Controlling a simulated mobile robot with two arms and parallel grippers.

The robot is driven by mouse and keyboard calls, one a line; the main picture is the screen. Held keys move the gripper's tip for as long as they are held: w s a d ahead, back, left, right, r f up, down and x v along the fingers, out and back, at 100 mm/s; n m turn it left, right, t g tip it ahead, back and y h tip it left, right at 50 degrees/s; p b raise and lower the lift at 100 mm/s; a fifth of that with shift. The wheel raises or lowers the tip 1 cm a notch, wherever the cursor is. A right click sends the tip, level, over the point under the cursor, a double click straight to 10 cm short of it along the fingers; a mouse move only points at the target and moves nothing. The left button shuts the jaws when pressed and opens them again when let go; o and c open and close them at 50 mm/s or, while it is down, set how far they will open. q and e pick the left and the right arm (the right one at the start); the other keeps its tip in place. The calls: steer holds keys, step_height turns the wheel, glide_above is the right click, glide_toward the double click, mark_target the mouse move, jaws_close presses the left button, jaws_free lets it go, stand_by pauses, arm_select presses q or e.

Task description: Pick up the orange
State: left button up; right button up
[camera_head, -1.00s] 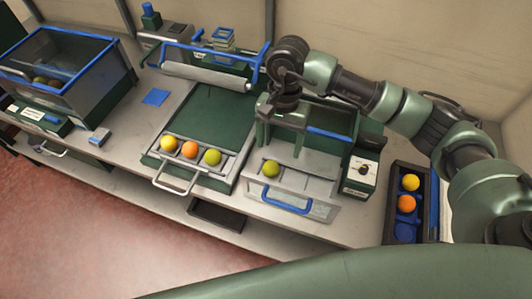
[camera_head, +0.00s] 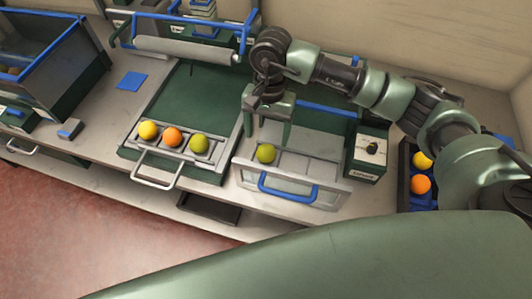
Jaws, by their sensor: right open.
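One orange (camera_head: 172,136) sits in a row in the front slots of the green tray, between a yellow fruit (camera_head: 148,130) and a green fruit (camera_head: 199,143). A second orange (camera_head: 420,184) lies in the dark bin at the right, below a yellow fruit (camera_head: 423,161). A single green fruit (camera_head: 266,153) sits in the clear-fronted drawer. My right gripper (camera_head: 267,126) is open and empty, pointing down just behind and above that green fruit, apart from both oranges. My left gripper is not in view.
The green tray (camera_head: 190,95) has a metal front handle and a roller (camera_head: 186,50) behind it. The drawer has a blue handle (camera_head: 288,190). A dial box (camera_head: 371,150) stands right of it. A blue-rimmed glass bin (camera_head: 60,55) is at the left.

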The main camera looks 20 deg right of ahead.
mark_target(266, 148)
steer(key=shift+s+f, duration=0.15)
steer(key=shift+f, duration=0.25)
steer(key=shift+s+f+p, duration=0.1)
steer(key=shift+f+p, duration=0.3)
steer(key=shift+p, duration=0.15)
steer(key=f+p, duration=0.1)
steer(key=f, duration=0.1)
steer(key=f+p, duration=0.1)
steer(key=shift+s+a+f, duration=0.15)
steer(key=shift+a+f, duration=0.05)
steer(key=shift+f, duration=0.6)
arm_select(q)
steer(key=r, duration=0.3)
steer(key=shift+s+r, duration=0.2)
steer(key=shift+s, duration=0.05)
arm_select(e)
steer(key=shift+c, duration=0.3)
steer(key=c, duration=1.4)
